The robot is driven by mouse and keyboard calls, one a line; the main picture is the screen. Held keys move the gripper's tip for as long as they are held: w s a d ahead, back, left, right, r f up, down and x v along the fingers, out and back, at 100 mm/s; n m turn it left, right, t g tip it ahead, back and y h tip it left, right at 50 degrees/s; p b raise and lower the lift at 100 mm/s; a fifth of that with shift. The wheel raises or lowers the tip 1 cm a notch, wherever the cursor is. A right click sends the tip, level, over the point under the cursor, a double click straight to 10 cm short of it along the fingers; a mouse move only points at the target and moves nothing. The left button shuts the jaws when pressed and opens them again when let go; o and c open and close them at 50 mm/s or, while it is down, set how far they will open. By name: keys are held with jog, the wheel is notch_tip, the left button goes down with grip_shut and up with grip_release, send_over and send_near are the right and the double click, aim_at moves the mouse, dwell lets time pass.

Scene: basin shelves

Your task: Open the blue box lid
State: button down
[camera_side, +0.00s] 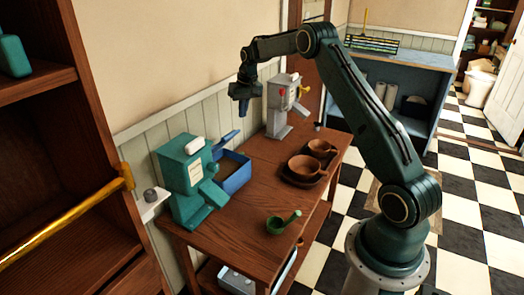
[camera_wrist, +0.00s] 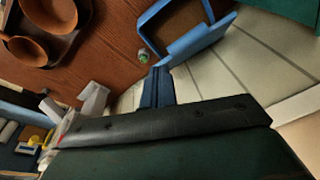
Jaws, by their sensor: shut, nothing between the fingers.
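The blue box (camera_side: 238,180) stands on the wooden table against the wall, beside the teal machine. Its top is open and its brownish inside shows. Its blue lid (camera_side: 228,137) stands raised at the wall side, seen nearly edge-on. In the wrist view the box (camera_wrist: 153,14) is at the top, with the raised lid (camera_wrist: 200,38) along its lower right side. My gripper (camera_side: 243,110) is shut and empty, in the air above and behind the box, apart from the lid. Its blue fingers (camera_wrist: 158,75) point toward the box in the wrist view.
The teal machine (camera_side: 185,172) is left of the box, and a grey machine (camera_side: 282,110) is to its right at the back. Brown cups (camera_side: 303,166) on a tray and a green ladle-like cup (camera_side: 277,224) are on the table. Bare tabletop (camera_side: 235,235) lies in front.

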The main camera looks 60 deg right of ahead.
jog(key=s+a+f+m+t+y, duration=0.1)
jog(key=s+f+m+t, duration=0.2)
jog(key=f+m, duration=0.55)
jog(key=s+a+m+t+h, duration=0.1)
jog(key=s+a+m+t, duration=0.1)
jog(key=m, duration=0.9)
jog(key=s+a+r+m+t, duration=0.1)
jog(key=s+a+m+t, duration=0.1)
jog(key=s+m+t, duration=0.2)
jog(key=s+m, duration=0.3)
jog(key=m, duration=0.5)
jog(key=shift+r+h, duration=0.25)
jog(key=shift+h, duration=0.15)
jog(key=w+f, duration=0.2)
jog(key=w, duration=0.9)
jog(key=shift+d+f, duration=0.35)
jog(key=shift+d, duration=0.1)
jog(key=shift+w+r, duration=0.1)
jog(key=shift+w, duration=0.05)
